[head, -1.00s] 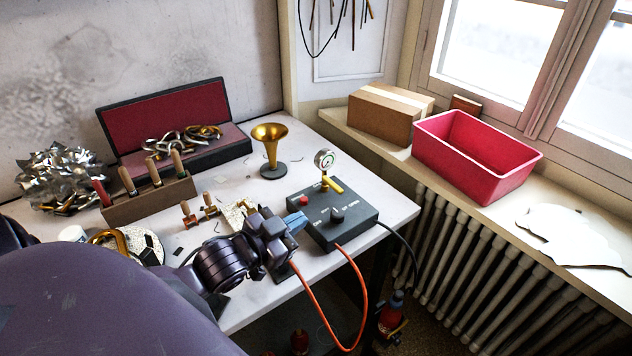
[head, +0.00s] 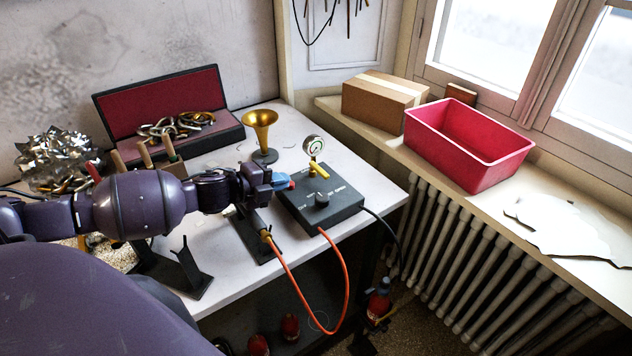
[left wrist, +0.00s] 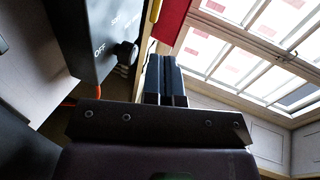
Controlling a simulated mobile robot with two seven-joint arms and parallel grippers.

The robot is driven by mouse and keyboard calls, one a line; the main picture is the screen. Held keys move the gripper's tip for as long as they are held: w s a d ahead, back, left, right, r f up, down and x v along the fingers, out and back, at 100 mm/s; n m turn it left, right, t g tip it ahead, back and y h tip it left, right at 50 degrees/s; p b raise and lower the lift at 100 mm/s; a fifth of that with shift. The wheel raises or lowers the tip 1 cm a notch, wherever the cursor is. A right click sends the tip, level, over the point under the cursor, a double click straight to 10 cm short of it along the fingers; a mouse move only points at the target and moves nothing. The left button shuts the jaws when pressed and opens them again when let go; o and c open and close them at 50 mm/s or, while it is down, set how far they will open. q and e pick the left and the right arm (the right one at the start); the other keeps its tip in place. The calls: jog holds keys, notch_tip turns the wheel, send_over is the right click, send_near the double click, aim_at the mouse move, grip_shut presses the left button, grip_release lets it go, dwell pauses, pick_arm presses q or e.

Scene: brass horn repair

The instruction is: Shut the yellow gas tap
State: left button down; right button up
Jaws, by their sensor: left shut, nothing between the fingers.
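The yellow gas tap (head: 319,171) is a small lever below a round gauge (head: 313,146) on the black control box (head: 335,208). In the head view it slants down to the right. A yellow bar that looks like it also shows at the top of the left wrist view (left wrist: 155,11). My left gripper (head: 284,181) is shut and empty, its blue fingertips at the box's left edge by the red button, left of the tap and apart from it. The wrist view shows the shut fingers (left wrist: 166,80) beside the box. My right gripper is not in view.
A black knob (head: 322,200) stands on the box. A brass horn bell (head: 261,128) stands behind my gripper. An orange hose (head: 307,320) loops off the table's front edge. A red tub (head: 470,145) and cardboard box (head: 383,102) sit on the sill.

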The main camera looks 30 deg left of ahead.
aim_at(321, 175)
pick_arm(q)
jog(key=shift+w+a+f+m, duration=0.1)
jog(key=shift+a+f+m, duration=0.3)
jog(key=shift+a+m, duration=0.1)
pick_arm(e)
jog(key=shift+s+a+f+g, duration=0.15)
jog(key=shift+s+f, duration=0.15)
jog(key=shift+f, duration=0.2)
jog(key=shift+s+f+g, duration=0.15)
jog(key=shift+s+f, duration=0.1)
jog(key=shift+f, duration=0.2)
pick_arm(q)
jog(key=shift+w+d, duration=0.1)
jog(key=shift+b+x, duration=0.5)
jog(key=shift+x, duration=4.4)
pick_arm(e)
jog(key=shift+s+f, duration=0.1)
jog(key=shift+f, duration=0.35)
pick_arm(q)
jog(key=shift+d+f, duration=0.15)
jog(key=shift+d, duration=0.05)
jog(key=shift+d, duration=0.1)
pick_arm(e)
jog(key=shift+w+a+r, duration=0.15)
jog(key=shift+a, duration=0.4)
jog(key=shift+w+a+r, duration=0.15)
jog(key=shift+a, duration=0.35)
